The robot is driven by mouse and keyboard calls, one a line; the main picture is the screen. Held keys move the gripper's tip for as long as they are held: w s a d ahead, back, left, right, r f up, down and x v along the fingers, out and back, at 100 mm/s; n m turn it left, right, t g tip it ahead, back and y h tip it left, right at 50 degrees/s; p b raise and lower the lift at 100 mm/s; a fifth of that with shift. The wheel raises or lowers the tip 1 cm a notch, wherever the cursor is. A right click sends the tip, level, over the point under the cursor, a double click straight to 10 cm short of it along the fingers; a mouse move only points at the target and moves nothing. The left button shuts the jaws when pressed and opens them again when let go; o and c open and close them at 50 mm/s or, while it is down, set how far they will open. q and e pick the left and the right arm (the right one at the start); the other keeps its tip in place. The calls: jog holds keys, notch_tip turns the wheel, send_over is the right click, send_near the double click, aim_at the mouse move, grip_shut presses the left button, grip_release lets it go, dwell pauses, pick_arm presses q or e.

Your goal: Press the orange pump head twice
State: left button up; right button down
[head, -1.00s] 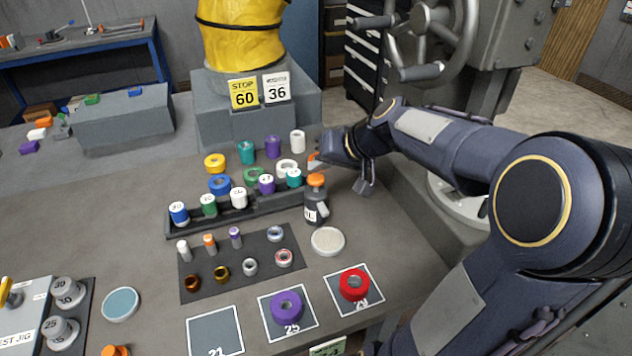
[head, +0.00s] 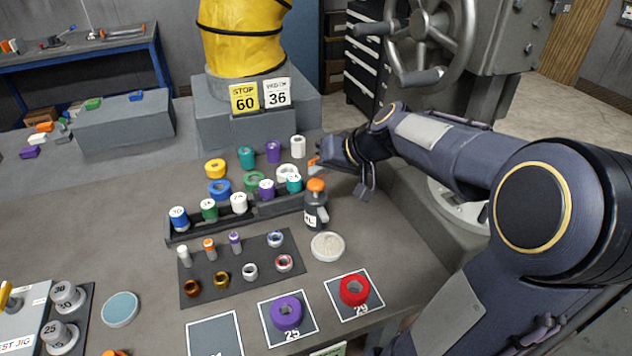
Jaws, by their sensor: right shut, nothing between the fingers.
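The orange pump head (head: 316,185) tops a dark grey bottle (head: 315,210) with a white label, standing upright on the grey table in the head view. My right gripper (head: 316,164) comes in from the right, just behind and above the pump head in the picture. Its fingers are shut with nothing between them, and a small orange patch shows at the tip. I cannot tell whether it touches the bottle, but a gap seems to show between them. My left gripper is not in view.
A dark rack (head: 236,222) with several tape rolls and capped cylinders stands left of the bottle. A round dish (head: 327,246) lies just in front of it. A mat (head: 262,243) holds small rings. Red (head: 354,289) and purple (head: 287,313) rolls sit on squares nearer the front edge.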

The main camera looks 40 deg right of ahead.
aim_at(315, 182)
dwell(0.8)
jog(key=shift+f+b, duration=0.45)
jog(key=shift+b, duration=0.05)
jog(key=shift+f+b, duration=0.95)
jog(key=shift+f, duration=0.1)
dwell(0.8)
jog(key=shift+r, duration=0.1)
jog(key=shift+r+p, duration=1.1)
jog(key=shift+r, duration=0.3)
jog(key=shift+r, duration=0.1)
notch_tip(315, 182, up, 5)
jog(key=p, duration=0.4)
